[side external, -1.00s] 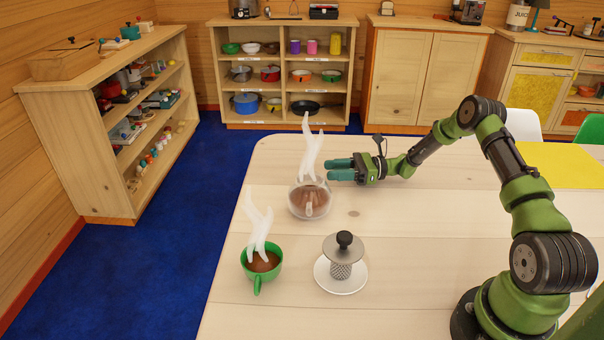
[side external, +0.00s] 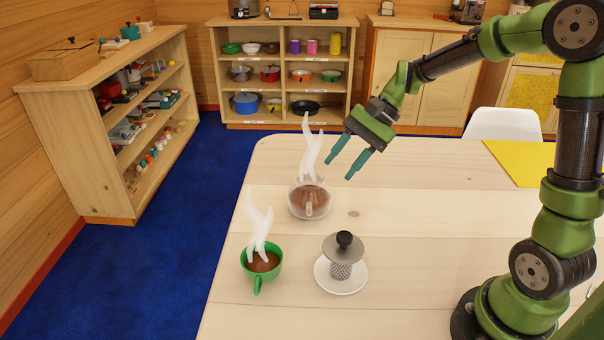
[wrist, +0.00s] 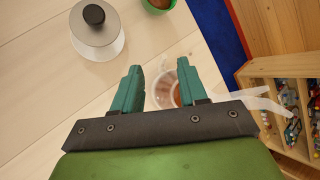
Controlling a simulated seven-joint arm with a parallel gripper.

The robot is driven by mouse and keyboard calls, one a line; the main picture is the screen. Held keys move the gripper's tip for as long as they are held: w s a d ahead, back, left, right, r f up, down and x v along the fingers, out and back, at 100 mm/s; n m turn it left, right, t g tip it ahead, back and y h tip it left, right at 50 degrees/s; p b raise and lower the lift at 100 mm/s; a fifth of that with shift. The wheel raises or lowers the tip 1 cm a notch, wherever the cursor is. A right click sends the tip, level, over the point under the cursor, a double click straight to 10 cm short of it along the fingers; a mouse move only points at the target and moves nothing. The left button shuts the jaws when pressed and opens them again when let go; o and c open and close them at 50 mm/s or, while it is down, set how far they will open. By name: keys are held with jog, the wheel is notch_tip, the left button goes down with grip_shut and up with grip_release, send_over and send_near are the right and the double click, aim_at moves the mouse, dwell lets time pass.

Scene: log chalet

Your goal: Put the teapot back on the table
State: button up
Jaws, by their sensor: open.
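The glass teapot (side external: 309,204), holding brown tea with white steam above it, stands upright on the table (side external: 420,230). My gripper (side external: 341,168) is open and empty, raised above and a little to the right of the teapot in the side view, with its fingers tilted down. In the wrist view the teapot (wrist: 168,88) shows between and beyond the fingers (wrist: 158,88), partly hidden by the right one. Nothing is between the fingertips.
A green cup (side external: 262,266) with steaming brown drink stands near the table's left edge. A white saucer (side external: 341,288) bears a metal infuser and a lid with a black knob (side external: 344,239). A yellow mat (side external: 522,160) lies at the far right. The table's middle right is clear.

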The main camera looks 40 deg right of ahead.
jog(key=s+a+r+n+t+h, duration=0.1)
jog(key=s+r+n+t+h, duration=0.1)
jog(key=s, duration=0.5)
jog(key=s+r+n+t+h, duration=0.2)
jog(key=s+r+n+h, duration=0.1)
jog(key=s+n, duration=0.3)
jog(key=shift+s+a+r+t+h, duration=0.3)
jog(key=shift+s+a+r+t, duration=0.1)
jog(key=shift+s+r, duration=0.5)
